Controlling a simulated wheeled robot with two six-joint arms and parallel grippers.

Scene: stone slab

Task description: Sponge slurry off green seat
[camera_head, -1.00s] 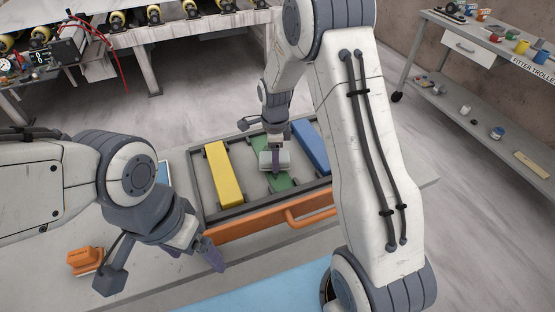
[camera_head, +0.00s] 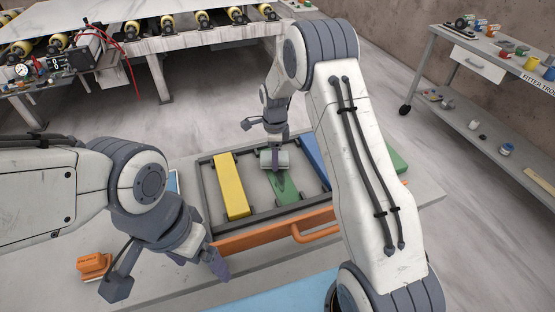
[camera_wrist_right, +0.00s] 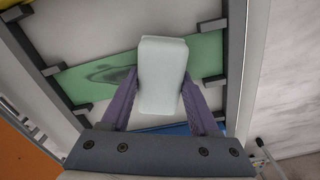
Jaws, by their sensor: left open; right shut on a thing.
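The green seat (camera_head: 286,188) is a flat green bar in the dark frame, between a yellow and a blue bar. A dark grey slurry smear (camera_wrist_right: 113,71) lies on it, left of the sponge in the right wrist view. My right gripper (camera_head: 275,162) is shut on a pale sponge (camera_wrist_right: 163,63), held over the seat; the sponge covers part of it. I cannot tell whether the sponge touches the seat. My left gripper (camera_head: 213,260) is open and empty, over the slab in front of the frame.
The dark frame (camera_head: 207,190) holds the yellow bar (camera_head: 231,185) and the blue bar (camera_head: 315,162), with an orange handled rail (camera_head: 255,240) in front. An orange-handled tool (camera_head: 95,265) lies at left. A green block (camera_head: 397,162) sits right, partly behind my arm.

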